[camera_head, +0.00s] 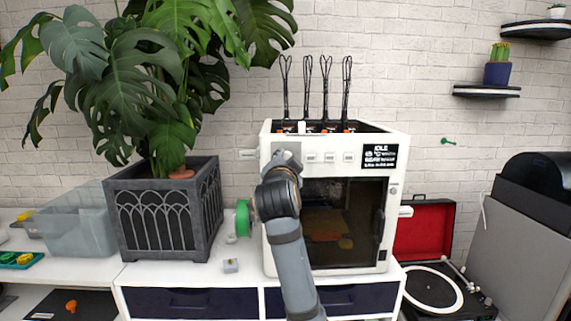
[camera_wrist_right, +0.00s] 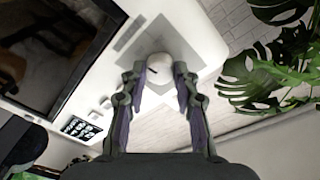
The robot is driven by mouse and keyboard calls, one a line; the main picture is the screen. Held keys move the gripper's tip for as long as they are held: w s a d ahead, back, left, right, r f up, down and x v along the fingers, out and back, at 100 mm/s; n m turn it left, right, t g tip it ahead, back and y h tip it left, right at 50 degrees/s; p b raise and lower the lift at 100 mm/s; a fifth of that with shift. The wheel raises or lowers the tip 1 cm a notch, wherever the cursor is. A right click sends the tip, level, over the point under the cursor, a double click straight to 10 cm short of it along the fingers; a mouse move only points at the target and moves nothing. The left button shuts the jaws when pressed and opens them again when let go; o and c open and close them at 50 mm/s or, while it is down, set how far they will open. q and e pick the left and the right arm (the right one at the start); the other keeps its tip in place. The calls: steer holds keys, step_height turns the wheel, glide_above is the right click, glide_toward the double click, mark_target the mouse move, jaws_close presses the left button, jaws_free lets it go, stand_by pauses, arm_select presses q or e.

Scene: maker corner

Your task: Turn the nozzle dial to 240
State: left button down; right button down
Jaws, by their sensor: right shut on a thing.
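The white 3D printer (camera_head: 400,170) stands on the white cabinet. Its display (camera_head: 379,157) reads IDLE with smaller lines that I cannot read for sure. My right gripper (camera_head: 284,164) is at the upper left of the printer's front, and my arm hides the dial in the head view. In the right wrist view, the fingers of my right gripper (camera_wrist_right: 162,78) are on either side of a pale round dial (camera_wrist_right: 160,62) on a grey square panel (camera_wrist_right: 180,42), shut on it. The dial's setting cannot be read. My left gripper is not in view.
A green spool (camera_head: 243,218) is at the printer's left side. A monstera in a dark planter (camera_head: 165,215) stands to the left, its leaves reaching towards the printer. A turntable (camera_head: 440,290) and a red-lined case (camera_head: 425,230) are to the right.

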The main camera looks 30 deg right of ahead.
steer(key=shift+f, duration=0.15)
steer(key=c, duration=1)
jaws_free()
steer(key=v, duration=0.7)
steer(key=shift+s+a, duration=0.2)
steer(key=shift+w, duration=0.1)
